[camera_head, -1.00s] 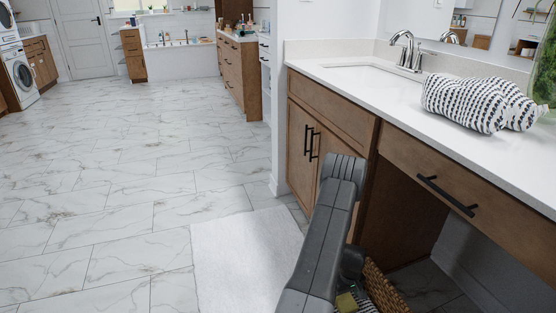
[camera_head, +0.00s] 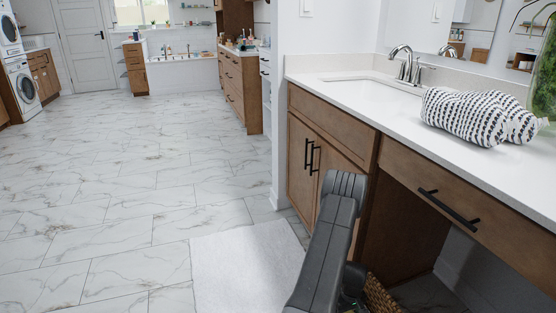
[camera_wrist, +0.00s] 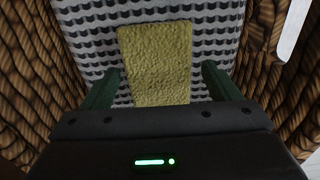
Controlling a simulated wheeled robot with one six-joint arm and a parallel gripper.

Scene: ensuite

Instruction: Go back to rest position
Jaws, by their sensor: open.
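My gripper (camera_wrist: 161,70) is open, with its two dark green fingers apart inside a wicker basket. A yellow, rough-textured block or cloth (camera_wrist: 156,52) lies between and beyond the fingers, on a white fabric with dark dashes (camera_wrist: 212,40). The fingers do not appear closed on it; whether they touch it I cannot tell. The basket's woven walls (camera_wrist: 265,55) rise on both sides. In the head view the basket (camera_head: 380,297) shows at the bottom edge, beside my arm, and my gripper is hidden there.
A wooden vanity (camera_head: 330,120) with a white counter stands close to the right of my arm. A patterned towel bundle (camera_head: 465,116), faucet (camera_head: 402,65) and glass vase (camera_head: 543,95) are on it. A white mat (camera_head: 240,265) lies on the floor. The marble-tiled floor (camera_head: 110,190) to the left is clear.

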